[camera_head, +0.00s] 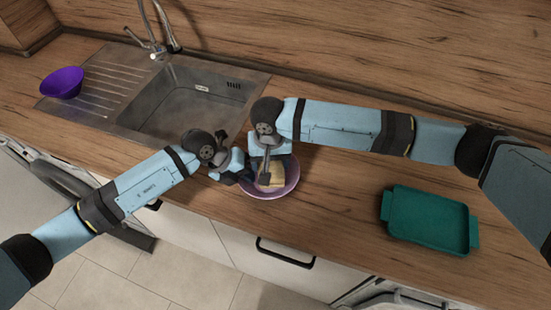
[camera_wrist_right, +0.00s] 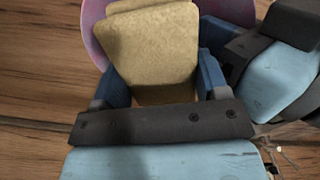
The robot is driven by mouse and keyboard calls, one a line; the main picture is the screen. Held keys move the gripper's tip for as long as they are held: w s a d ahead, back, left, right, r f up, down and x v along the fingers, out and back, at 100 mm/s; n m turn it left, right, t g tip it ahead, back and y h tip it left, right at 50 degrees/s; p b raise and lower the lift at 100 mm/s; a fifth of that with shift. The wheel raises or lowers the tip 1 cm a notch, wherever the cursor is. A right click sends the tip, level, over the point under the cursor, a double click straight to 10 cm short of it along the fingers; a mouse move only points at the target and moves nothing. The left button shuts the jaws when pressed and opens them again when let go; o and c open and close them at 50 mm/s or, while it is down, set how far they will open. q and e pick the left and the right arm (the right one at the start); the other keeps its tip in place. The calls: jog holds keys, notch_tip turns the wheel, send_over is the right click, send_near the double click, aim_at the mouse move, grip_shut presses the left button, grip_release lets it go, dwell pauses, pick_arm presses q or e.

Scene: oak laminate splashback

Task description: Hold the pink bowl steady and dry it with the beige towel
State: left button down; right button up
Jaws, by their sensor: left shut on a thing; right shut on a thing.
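The pink bowl (camera_head: 287,189) sits on the wooden counter near its front edge, right of the sink. It also shows at the top of the right wrist view (camera_wrist_right: 95,14). My left gripper (camera_head: 243,178) is shut on the bowl's left side. The beige towel (camera_head: 277,178) is inside the bowl, folded; it fills the middle of the right wrist view (camera_wrist_right: 152,50). My right gripper (camera_head: 267,176) is above the bowl and shut on the towel. The grippers hide part of the bowl's rim and inside.
A steel sink (camera_head: 200,100) with a faucet (camera_head: 158,40) lies behind at the left. A purple bowl (camera_head: 62,84) stands on its drainboard. A green tray (camera_head: 428,220) lies on the counter at the right. The counter between bowl and tray is clear.

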jog(key=shift+a, duration=0.3)
jog(key=shift+d, duration=0.15)
jog(key=shift+d, duration=1.15)
jog(key=shift+a, duration=1.35)
jog(key=shift+d, duration=1.35)
jog(key=shift+a, duration=1.3)
jog(key=shift+d, duration=1.3)
